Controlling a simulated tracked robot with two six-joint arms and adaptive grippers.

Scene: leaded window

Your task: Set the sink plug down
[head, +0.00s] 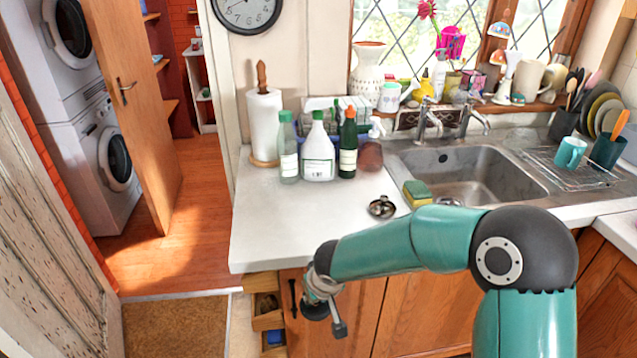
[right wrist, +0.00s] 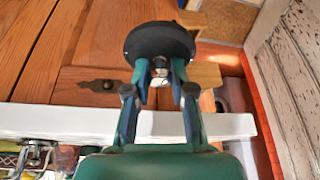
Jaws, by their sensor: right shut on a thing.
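The sink plug, a black disc with a metal knob (right wrist: 160,40), is in my right gripper (right wrist: 161,72) in the right wrist view. The gripper's two fingers are shut on the knob. In the head view my right gripper (head: 318,297) hangs in front of the wooden cabinets, past the worktop's front edge, and the plug (head: 314,312) shows as a small dark shape under it. The plug is clear of the worktop (head: 265,235). My left gripper is in neither view.
A metal strainer-like piece (head: 382,207) lies on the worktop near the sink (head: 470,175). A sponge (head: 417,192) sits on the sink's left edge. Bottles (head: 318,155) and a paper roll (head: 264,122) stand at the back. The worktop's front left is clear. An open drawer (head: 266,312) lies below.

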